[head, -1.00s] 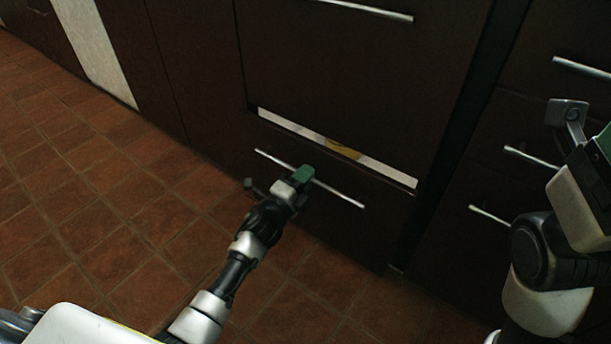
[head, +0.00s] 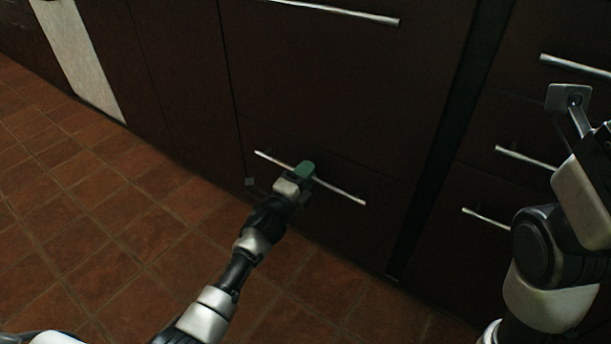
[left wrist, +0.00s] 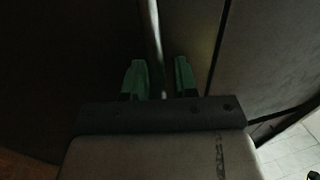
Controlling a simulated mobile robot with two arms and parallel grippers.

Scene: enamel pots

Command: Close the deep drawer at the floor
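The deep drawer (head: 330,225) is the lowest dark front in the middle of the head view. Its front looks flush with the cabinet, with no inside showing above it. It has a long silver handle (head: 340,191). My left gripper (head: 304,172) is at the middle of this handle. In the left wrist view the handle (left wrist: 154,35) runs between the two green fingers of my left gripper (left wrist: 161,80), which stand apart with a gap showing. My right arm is at the right edge of the head view, with its fingertips cut off or hidden.
A larger dark front (head: 320,85) with a silver handle (head: 345,13) is above the drawer. More handled drawers (head: 525,156) are on the right, near my right arm. The tiled floor (head: 90,215) is clear on the left.

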